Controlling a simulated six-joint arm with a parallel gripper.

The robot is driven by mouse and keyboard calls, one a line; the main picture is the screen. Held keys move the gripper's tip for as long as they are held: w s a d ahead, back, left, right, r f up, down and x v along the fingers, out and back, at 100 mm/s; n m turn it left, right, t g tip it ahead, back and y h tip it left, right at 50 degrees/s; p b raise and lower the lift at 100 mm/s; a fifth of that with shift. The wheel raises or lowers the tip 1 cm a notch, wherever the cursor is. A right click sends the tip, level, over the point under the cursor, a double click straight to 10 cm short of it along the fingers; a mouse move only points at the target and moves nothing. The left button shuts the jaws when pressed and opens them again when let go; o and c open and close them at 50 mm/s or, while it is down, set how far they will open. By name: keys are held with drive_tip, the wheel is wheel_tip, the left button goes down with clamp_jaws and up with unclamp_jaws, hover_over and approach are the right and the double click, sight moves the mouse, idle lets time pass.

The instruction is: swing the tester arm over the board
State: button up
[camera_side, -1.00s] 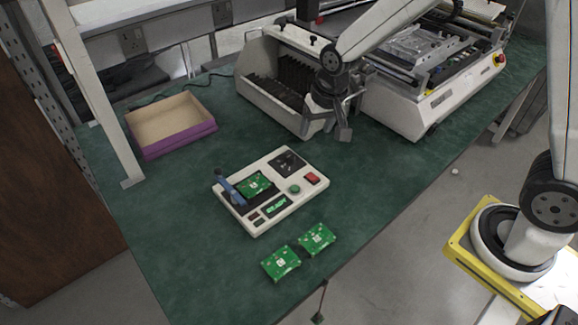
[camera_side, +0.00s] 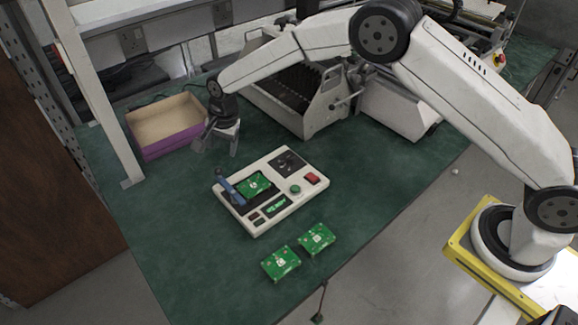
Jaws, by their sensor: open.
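The tester (camera_side: 287,204) is a white box on the green table, with a red button, a green button and a dark panel on top. A green board (camera_side: 253,184) sits in its recess. The blue tester arm (camera_side: 231,191) is at the left side of the tester, beside the board and not across it. My gripper (camera_side: 217,150) is open and empty. It hangs above the table behind the tester, close to the right side of the purple box, and is apart from the tester arm.
Two loose green boards (camera_side: 281,263) (camera_side: 317,238) lie in front of the tester. An open purple-sided box (camera_side: 178,145) stands at the back left. A slotted grey bin (camera_side: 315,122) and a white machine (camera_side: 395,110) stand behind. A white post (camera_side: 97,100) rises at the left.

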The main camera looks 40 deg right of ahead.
sight(218, 168)
drive_tip(key=shift+w+a+f, duration=0.15)
drive_tip(key=shift+a+f, duration=0.05)
drive_tip(key=shift+a, duration=0.15)
drive_tip(key=shift+f, duration=0.1)
drive_tip(key=shift+w+a+f, duration=0.15)
drive_tip(key=shift+w+f, duration=0.05)
drive_tip(key=shift+f, duration=1.05)
drive_tip(key=shift+w+a+f, duration=0.1)
drive_tip(key=shift+w+f, duration=0.15)
drive_tip(key=shift+f, duration=0.95)
drive_tip(key=shift+w+a+f, duration=0.15)
drive_tip(key=shift+w+f, duration=0.05)
drive_tip(key=shift+f, duration=1.05)
drive_tip(key=shift+c, duration=0.2)
clamp_jaws()
